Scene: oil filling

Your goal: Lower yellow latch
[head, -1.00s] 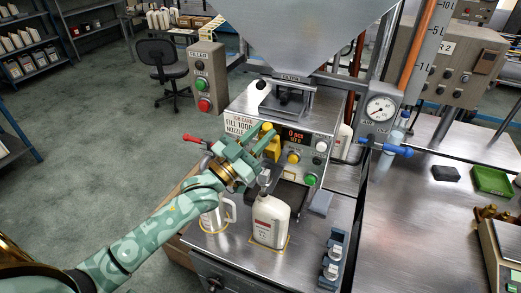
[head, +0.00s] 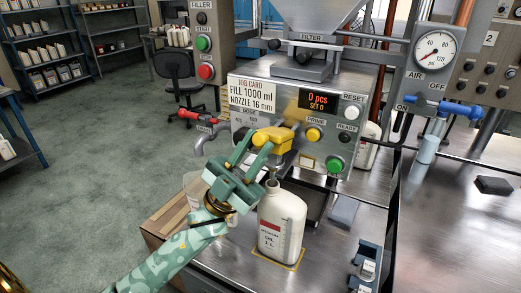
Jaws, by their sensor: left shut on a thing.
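The yellow latch (head: 281,139) is on the front of the filling machine, below the red-lit display. It lies roughly level, and a faint yellow blur shows just above it. My left gripper (head: 254,150) reaches up from the lower left and is shut on the latch's left part; its fingers partly hide the contact. My right gripper is out of view.
A white oil bottle (head: 281,226) stands on a yellow-outlined spot just below and right of my gripper. A red-handled valve (head: 197,116) is to the left. Buttons and a green knob (head: 334,165) are on the panel at right.

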